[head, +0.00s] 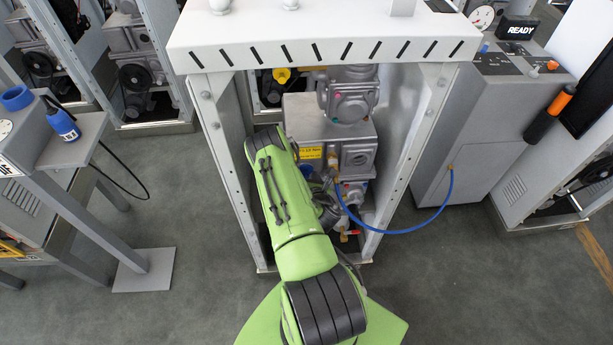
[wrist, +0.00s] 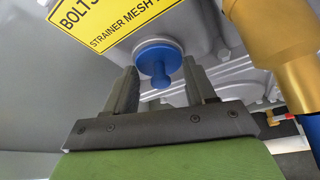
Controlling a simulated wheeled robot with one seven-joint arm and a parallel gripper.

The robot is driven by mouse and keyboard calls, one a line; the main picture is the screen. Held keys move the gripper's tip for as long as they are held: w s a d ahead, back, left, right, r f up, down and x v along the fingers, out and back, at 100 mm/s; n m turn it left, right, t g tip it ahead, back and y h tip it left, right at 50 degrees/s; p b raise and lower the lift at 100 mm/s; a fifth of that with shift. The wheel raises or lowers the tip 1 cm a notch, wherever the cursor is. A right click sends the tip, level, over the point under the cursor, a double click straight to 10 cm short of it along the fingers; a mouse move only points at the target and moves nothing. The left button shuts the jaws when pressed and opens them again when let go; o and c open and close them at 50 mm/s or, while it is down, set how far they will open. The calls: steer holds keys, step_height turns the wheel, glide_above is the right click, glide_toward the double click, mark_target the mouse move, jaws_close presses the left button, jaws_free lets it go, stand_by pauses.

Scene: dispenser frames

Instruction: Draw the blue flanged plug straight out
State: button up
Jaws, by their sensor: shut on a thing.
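The blue flanged plug (wrist: 158,58) shows in the wrist view, a round flange with a small knob towards me. It sits against the grey cast housing (wrist: 195,30), just below a yellow label. My gripper (wrist: 160,70) has one dark finger on each side of the plug and is shut on it, with the fingertips at the flange's edges. The knob lies between the fingers. In the head view my green arm reaches into the open dispenser frame (head: 208,125), and the plug is hidden there.
A brass fitting (wrist: 270,40) stands close to the right of my gripper. A blue hose (head: 405,230) runs from the unit to the grey cabinet (head: 480,140). The frame's side posts flank my arm. A stand with a blue bottle (head: 63,125) is at left.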

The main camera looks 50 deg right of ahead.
steer(key=shift+c, duration=0.4)
steer(key=shift+s+a+b, duration=1.35)
steer(key=shift+s+a, duration=0.5)
steer(key=shift+a, duration=0.25)
